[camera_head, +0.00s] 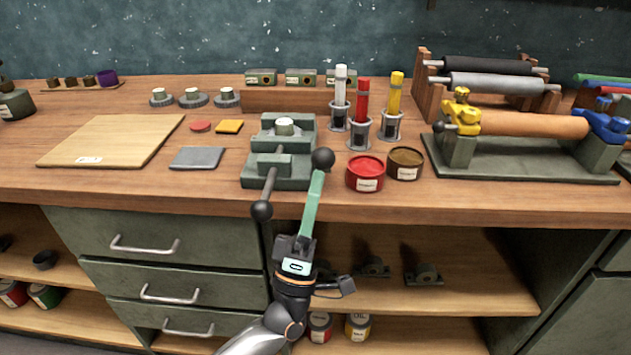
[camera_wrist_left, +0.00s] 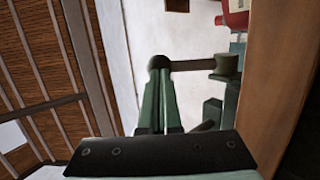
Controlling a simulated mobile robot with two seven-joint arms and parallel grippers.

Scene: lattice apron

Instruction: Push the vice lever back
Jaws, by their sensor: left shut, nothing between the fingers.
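The green vice (camera_head: 283,160) stands at the bench's front edge in the head view. A dark rod with a black ball end (camera_head: 262,210) sticks out over the edge. A second black ball (camera_head: 322,158) is at the vice's right side. In the left wrist view a black ball (camera_wrist_left: 159,62) sits on a short lever rod (camera_wrist_left: 192,65) running right to a thick round stub. My left gripper (camera_head: 318,175) is shut and empty, its green fingers pointing up to the second ball. The fingertips (camera_wrist_left: 160,88) appear at the ball; I cannot tell whether they touch. My right gripper is out of view.
A red tin (camera_head: 365,174) and a brown tin (camera_head: 405,163) stand close right of the vice. Marker holders with white, red and yellow sticks stand behind them. A grey pad (camera_head: 197,158) and a wooden board (camera_head: 112,141) lie left. Drawers and open shelves are below.

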